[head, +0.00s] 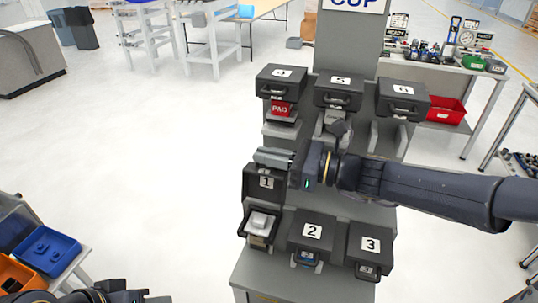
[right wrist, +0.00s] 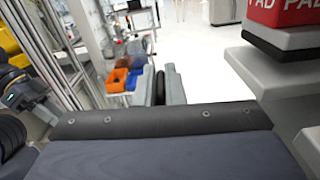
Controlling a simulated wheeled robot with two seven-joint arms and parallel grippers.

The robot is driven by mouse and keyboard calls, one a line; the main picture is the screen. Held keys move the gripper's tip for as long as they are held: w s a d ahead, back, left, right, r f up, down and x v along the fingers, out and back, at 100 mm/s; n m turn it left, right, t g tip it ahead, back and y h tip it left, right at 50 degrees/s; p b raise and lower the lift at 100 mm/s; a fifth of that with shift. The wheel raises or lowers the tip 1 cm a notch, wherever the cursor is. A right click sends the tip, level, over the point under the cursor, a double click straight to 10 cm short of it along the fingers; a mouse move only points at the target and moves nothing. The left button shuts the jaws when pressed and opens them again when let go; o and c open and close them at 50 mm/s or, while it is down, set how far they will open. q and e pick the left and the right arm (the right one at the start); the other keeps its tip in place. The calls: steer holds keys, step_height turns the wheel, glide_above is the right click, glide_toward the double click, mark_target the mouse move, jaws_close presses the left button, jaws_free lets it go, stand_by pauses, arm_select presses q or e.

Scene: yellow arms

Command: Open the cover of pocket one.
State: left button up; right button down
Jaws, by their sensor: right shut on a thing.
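Pocket one's cover (head: 251,186), a dark panel with a white "1" label, stands raised at the left of the lower row. Below it the pocket (head: 245,228) shows open, with a pale block (head: 260,220) inside. My right gripper (head: 272,158) is at the cover's top edge, its grey fingers shut on a part of the cover that they mostly hide. In the right wrist view, the fingers (right wrist: 161,86) have a dark strip between them. My left arm shows at the head view's bottom left edge; its fingers cannot be made out.
Closed pockets two (head: 312,231) and three (head: 371,243) stand to the right. A blue bin (head: 48,250) is at left. The floor left of the stand is clear.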

steer(key=b, duration=0.1)
steer(key=s+n+b, duration=0.1)
steer(key=n+b, duration=0.1)
steer(key=shift+s+a+f, duration=0.25)
steer(key=shift+s+a, duration=0.05)
steer(key=shift+s, duration=0.1)
steer(key=shift+s+a+r+n+b, duration=0.1)
steer(key=shift+s+r+n+b, duration=0.1)
steer(key=shift+s+n+b, duration=0.3)
steer(key=shift+w+r, duration=0.1)
steer(key=shift+w, duration=0.05)
steer(key=c, duration=1.5)
jaws_free()
steer(key=shift+c, duration=0.2)
steer(key=v, duration=0.8)
steer(key=shift+b, duration=0.45)
